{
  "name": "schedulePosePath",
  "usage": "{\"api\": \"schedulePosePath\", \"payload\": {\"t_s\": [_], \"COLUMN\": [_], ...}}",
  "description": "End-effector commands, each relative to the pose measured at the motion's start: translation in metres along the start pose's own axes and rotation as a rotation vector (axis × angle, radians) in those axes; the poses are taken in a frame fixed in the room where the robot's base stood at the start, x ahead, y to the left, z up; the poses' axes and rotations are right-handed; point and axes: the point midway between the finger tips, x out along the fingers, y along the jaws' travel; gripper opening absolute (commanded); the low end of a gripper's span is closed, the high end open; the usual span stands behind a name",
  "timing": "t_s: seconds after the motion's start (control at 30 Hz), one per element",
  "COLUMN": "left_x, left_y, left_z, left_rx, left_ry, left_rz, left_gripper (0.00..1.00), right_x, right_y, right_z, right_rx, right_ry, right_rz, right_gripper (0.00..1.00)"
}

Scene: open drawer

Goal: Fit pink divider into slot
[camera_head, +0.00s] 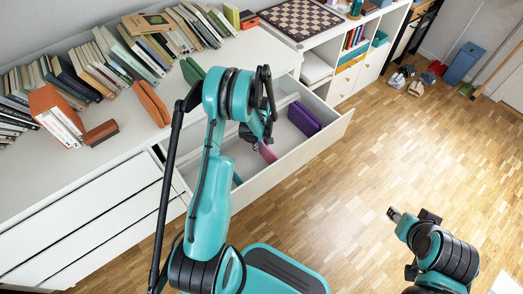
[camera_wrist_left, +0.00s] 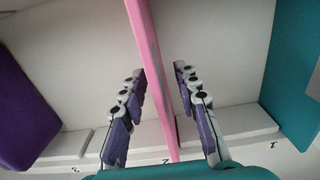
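The pink divider (camera_head: 267,153) stands in the open drawer (camera_head: 300,163), mostly hidden by my left arm in the head view. In the left wrist view the pink divider (camera_wrist_left: 153,60) runs between the fingers of my left gripper (camera_wrist_left: 160,85). The fingers are open, with a gap on each side of it. Its lower end meets a white slotted strip (camera_wrist_left: 235,122) near the number 2; I cannot tell how deep it sits. My left gripper (camera_head: 262,138) is over the drawer in the head view. My right gripper (camera_head: 394,214) is empty above the floor; its opening is unclear.
A purple divider (camera_head: 304,119) stands to the right in the drawer and a teal divider (camera_head: 237,179) to the left. Books (camera_head: 90,70), an orange box (camera_head: 57,115) and a chessboard (camera_head: 300,18) rest on the cabinet top.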

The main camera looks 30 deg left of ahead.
Motion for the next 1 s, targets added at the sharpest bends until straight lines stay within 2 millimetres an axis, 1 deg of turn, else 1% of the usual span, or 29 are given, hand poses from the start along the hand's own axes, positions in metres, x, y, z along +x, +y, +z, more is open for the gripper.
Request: {"api": "schedulePosePath", "payload": {"t_s": [0.03,0.07,0.27,0.3,0.37,0.4,0.43,0.83,1.0], "left_x": [0.01,0.012,0.012,0.012,0.012,0.012,0.012,0.011,0.0], "left_y": [0.001,0.001,0.001,0.001,0.001,0.001,0.001,0.001,0.001], "left_z": [0.0,0.0,0.0,0.0,0.0,0.0,0.0,0.0,0.0], "left_rx": [0.0,0.001,0.001,0.001,0.001,0.001,0.001,0.001,0.001], "left_ry": [0.0,0.0,0.0,0.0,0.0,0.0,0.0,0.0,0.0], "left_rz": [0.0,0.0,0.0,0.0,0.0,0.0,0.0,0.001,0.001], "left_gripper": [0.31,0.31,0.31,0.28,0.13,0.02,0.0,0.0,0.0], "right_x": [0.005,0.006,0.004,0.004,0.004,0.004,0.004,0.004,0.0], "right_y": [0.0,0.0,0.0,0.0,0.0,0.0,0.0,0.0,0.0], "right_z": [0.004,0.004,0.003,0.003,0.003,0.003,0.003,0.003,0.0], "right_rx": [0.0,0.0,0.0,0.0,0.0,0.0,0.0,0.0,0.0], "right_ry": [0.0,0.0,0.0,0.0,0.0,0.0,0.0,0.0,0.0], "right_rz": [0.0,0.0,0.0,0.0,0.0,0.0,0.0,0.0,0.0], "right_gripper": [0.4,0.4,0.4,0.4,0.4,0.4,0.4,0.4,0.4]}}
